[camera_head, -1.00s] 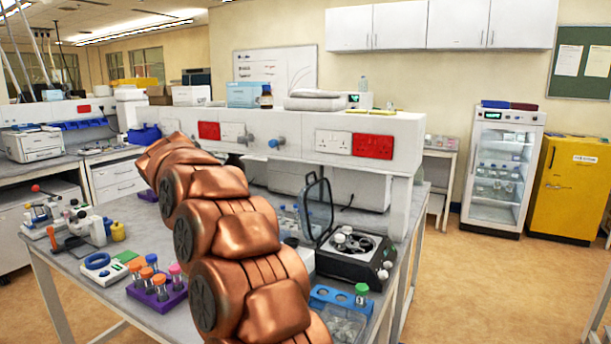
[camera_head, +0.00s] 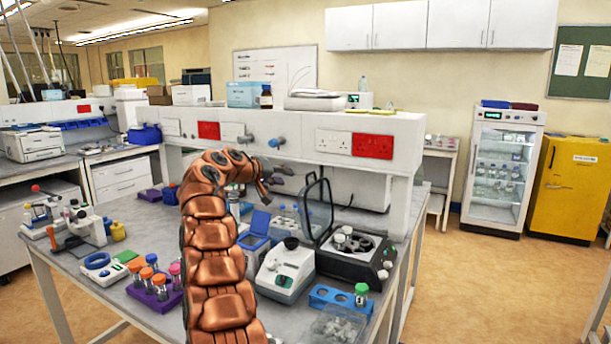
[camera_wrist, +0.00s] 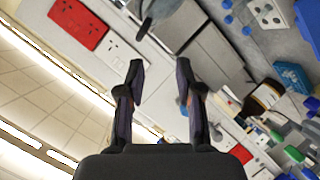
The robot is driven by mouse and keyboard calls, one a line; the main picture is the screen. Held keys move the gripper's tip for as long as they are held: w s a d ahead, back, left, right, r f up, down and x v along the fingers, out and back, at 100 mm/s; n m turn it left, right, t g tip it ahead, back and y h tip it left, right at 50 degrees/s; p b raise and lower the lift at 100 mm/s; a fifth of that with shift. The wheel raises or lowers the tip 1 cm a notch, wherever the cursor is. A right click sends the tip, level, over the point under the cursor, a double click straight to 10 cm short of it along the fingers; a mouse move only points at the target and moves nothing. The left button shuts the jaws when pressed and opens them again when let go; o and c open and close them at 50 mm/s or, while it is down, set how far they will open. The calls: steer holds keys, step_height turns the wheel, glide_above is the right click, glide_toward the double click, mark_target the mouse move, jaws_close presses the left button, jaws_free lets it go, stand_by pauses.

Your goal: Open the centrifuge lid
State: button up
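The centrifuge (camera_head: 343,262) is a black and white box near the right end of the bench, with its rotor showing. Its dark-framed, see-through lid (camera_head: 330,214) stands raised, roughly upright, at the left side of the rotor bowl. My gripper (camera_head: 280,176) is in the air just left of the lid's top and looks apart from it. In the wrist view my gripper (camera_wrist: 159,69) has its two fingers spread with nothing between them. A grey curved shape at the top of that view is cut off, and I cannot tell what it is.
A white mixer (camera_head: 285,272) and a blue-lidded box (camera_head: 256,236) stand left of the centrifuge. A blue rack (camera_head: 330,298) is in front. A purple tube rack (camera_head: 157,297) is at the left. The white wall unit (camera_head: 300,150) with sockets is behind.

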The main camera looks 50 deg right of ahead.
mark_target(306, 184)
steer(key=shift+m+g+h, duration=0.4)
steer(key=shift+g, duration=0.1)
steer(key=d+p, duration=0.1)
steer(key=d, duration=0.1)
steer(key=s+d+p, duration=0.1)
steer(key=d, duration=0.2)
steer(key=s+d+p, duration=0.1)
steer(key=d+p, duration=0.1)
steer(key=d, duration=0.1)
steer(key=shift+f, duration=0.15)
steer(key=shift+d+f, duration=0.35)
steer(key=shift+d, duration=0.25)
jaws_close()
